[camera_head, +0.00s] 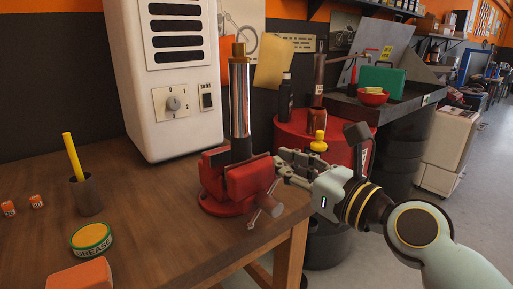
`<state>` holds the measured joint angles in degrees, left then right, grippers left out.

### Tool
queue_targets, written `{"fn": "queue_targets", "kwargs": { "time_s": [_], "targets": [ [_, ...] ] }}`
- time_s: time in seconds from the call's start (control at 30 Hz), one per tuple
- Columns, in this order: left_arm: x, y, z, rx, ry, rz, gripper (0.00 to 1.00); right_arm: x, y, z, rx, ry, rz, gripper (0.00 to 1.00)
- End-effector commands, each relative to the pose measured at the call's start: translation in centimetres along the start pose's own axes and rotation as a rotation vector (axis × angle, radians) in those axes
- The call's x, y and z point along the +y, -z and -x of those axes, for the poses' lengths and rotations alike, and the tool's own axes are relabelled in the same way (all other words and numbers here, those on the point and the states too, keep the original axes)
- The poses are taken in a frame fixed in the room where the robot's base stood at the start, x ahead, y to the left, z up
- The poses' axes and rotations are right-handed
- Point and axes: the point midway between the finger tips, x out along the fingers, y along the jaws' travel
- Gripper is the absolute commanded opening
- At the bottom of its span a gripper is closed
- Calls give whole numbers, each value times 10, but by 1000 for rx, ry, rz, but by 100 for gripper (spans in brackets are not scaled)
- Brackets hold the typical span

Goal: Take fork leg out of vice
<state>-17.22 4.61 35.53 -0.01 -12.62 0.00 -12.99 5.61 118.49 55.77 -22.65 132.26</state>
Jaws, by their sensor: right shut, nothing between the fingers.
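The fork leg (239,97) stands upright in the red vice (238,183), with a chrome tube, a dark lower part and a brass-coloured top. The vice sits near the right edge of the wooden bench, its jaws around the fork leg's lower end, which is hidden. My right gripper (281,163) is just right of the vice, below the chrome tube and apart from the fork leg. It is shut and holds nothing. Whether it touches the vice I cannot tell. My left gripper is not in view.
A white heater (177,119) stands behind the vice. A dark cup with a yellow stick (87,195), a grease tin (91,238) and an orange block (80,277) are at left. A red drum (293,138) holding bottles stands behind my right gripper. The bench's middle is clear.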

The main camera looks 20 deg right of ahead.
Motion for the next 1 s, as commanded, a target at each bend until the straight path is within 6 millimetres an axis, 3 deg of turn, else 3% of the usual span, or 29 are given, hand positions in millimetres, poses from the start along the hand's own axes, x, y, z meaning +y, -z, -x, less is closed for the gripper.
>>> {"fn": "queue_targets", "kwargs": {
  "time_s": [0.2,0.4,1.0],
  "targets": [
    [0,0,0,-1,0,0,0,0,-1,-47,-2,0,-1,0],
    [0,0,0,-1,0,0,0,0,0,-73,1,0,0,0],
    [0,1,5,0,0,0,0,0,-1,-90,1,0,-2,0]
  ]
}}
